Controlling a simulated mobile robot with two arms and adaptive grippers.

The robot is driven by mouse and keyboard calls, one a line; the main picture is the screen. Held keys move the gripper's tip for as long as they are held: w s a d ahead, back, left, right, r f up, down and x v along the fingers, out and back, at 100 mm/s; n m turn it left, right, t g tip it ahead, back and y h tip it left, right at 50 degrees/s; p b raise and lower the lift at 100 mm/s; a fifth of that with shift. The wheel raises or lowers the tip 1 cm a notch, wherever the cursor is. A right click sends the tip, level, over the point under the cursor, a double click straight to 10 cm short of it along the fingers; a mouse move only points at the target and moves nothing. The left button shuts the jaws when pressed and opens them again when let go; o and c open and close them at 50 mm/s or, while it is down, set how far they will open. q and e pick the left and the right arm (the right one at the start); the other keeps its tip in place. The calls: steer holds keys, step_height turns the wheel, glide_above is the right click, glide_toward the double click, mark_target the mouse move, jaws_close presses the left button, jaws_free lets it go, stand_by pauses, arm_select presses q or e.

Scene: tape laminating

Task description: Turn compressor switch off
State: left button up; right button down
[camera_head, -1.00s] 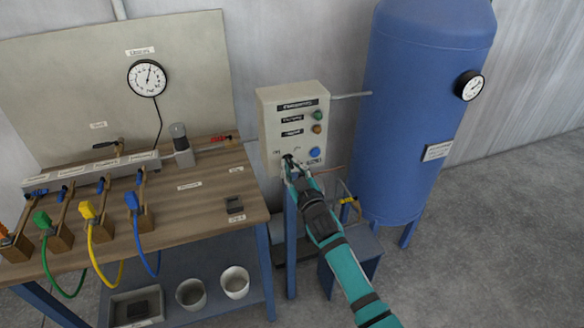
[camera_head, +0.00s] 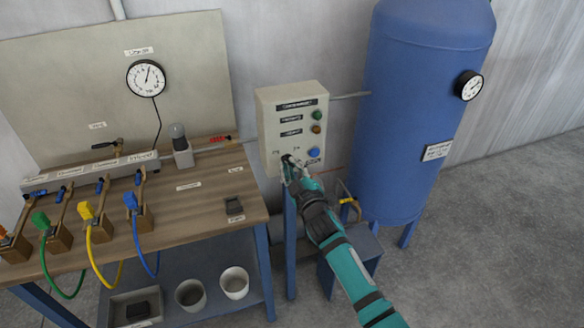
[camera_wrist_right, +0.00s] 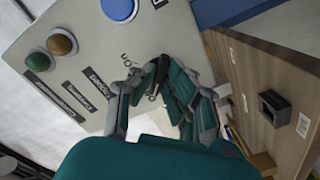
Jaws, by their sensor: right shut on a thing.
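The compressor control box (camera_head: 268,128) is a pale panel on a blue post beside the blue tank. It carries a green lamp, an orange lamp and a blue button (camera_head: 314,152). My right gripper (camera_head: 289,163) is at the box's lower left, where the black switch is. In the right wrist view, the black switch knob (camera_wrist_right: 162,70) sits between the fingers of the right gripper (camera_wrist_right: 150,78), which is shut on it. The fingers hide part of the knob and its labels. My left gripper is not in view.
The blue tank (camera_head: 415,120) with a gauge (camera_head: 468,85) stands to the right of the box. A wooden workbench (camera_head: 200,205) with colored hoses and valves is on the left. Grey floor at the right is clear.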

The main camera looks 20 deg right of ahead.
steer(key=c, duration=1.4)
jaws_free()
steer(key=s, duration=1.2)
steer(key=shift+d, duration=0.2)
steer(key=shift+f, duration=0.1)
